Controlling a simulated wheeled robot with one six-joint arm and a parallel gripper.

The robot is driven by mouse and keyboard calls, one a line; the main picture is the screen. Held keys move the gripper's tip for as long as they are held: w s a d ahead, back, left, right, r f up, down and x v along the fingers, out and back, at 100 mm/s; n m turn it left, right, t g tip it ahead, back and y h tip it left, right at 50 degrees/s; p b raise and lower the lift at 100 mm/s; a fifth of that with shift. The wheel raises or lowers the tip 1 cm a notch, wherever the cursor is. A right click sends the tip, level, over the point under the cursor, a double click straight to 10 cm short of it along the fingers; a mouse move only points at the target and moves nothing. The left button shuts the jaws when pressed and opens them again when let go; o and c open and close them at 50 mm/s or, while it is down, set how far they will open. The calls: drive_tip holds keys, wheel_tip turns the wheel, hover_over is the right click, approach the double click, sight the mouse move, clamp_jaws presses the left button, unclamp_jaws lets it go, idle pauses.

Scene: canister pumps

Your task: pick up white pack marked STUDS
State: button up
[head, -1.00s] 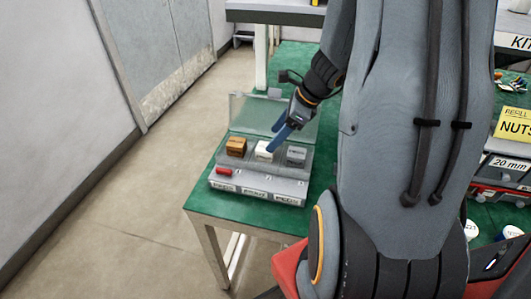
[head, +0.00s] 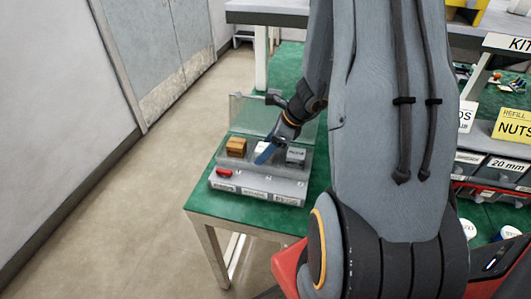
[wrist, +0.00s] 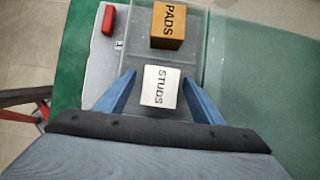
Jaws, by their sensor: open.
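The white pack marked STUDS (wrist: 160,88) sits in the clear-lidded case (head: 258,190), between an orange-brown pack and a grey one. It also shows in the head view (head: 261,147), partly behind my blue fingers. My gripper (wrist: 160,95) is open, with one finger on each side of the white pack in the wrist view. In the head view my gripper (head: 265,154) points down at the pack. I cannot tell whether the fingers touch it or how far down they reach.
The orange-brown PADS pack (head: 236,147) is left of the white pack and the grey pack (head: 296,155) right of it. A red piece (head: 224,172) lies at the case's front left. The open clear lid (head: 250,115) stands behind. The green table (head: 215,209) has free room around the case.

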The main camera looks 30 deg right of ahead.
drive_tip(key=c, duration=1.2)
drive_tip(key=shift+r, duration=0.15)
